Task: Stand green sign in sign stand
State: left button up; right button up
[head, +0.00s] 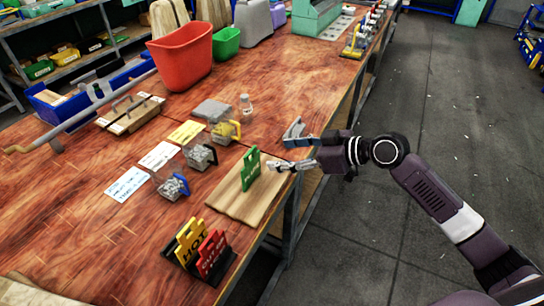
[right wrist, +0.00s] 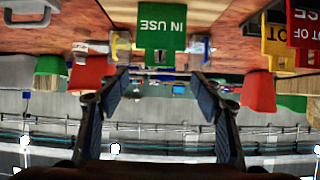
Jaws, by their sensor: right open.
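The green sign (head: 250,170) stands upright on a light wooden board (head: 228,201) near the table's right edge. In the right wrist view, which is upside down, the green sign (right wrist: 162,28) reads "IN USE" and lies ahead, between the lines of the fingers. My right gripper (head: 286,147) is open and empty, just right of the sign and apart from it; its two fingers also show in the right wrist view (right wrist: 159,85). The black sign stand (head: 222,268) is at the table's front, holding a yellow sign (head: 190,240) and a red sign (head: 212,252). My left gripper is out of view.
Small clear-and-coloured devices, including a blue one (head: 174,187) and a yellow one (head: 227,131), stand left of the board beside paper labels (head: 127,184). A red bin (head: 181,58) and green bin (head: 227,42) stand farther back. Open floor lies right of the table.

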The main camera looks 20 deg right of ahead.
jog(key=shift+s+d+r, duration=0.2)
jog(key=shift+s, duration=0.05)
